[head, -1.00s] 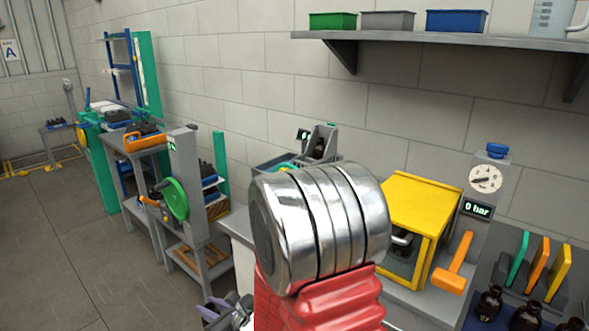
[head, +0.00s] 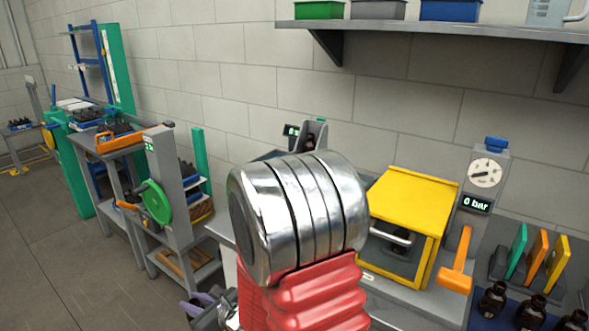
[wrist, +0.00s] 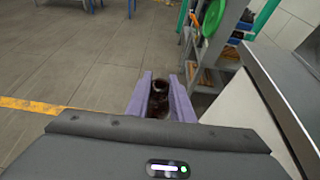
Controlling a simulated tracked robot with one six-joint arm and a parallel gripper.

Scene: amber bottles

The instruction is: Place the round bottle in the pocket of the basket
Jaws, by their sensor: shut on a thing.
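In the wrist view my gripper (wrist: 160,103) has its two purple fingers closed on a dark amber bottle (wrist: 159,100). The bottle stands between the fingers with its open neck toward the far side, and its lower part is hidden by my wrist housing. Below it is open floor, left of the grey bench side. In the head view my gripper (head: 207,303) shows only partly at the lower left of my red and chrome arm, and the held bottle cannot be made out there. I cannot make out the basket with its pocket for certain in either view.
A yellow box (head: 416,205) with a handle stands on the bench, beside a gauge (head: 486,172) and an orange hammer-shaped handle (head: 458,265). Several amber bottles (head: 529,312) stand at the lower right. A green-wheeled station (head: 155,201) stands left, with free floor (head: 70,270) before it.

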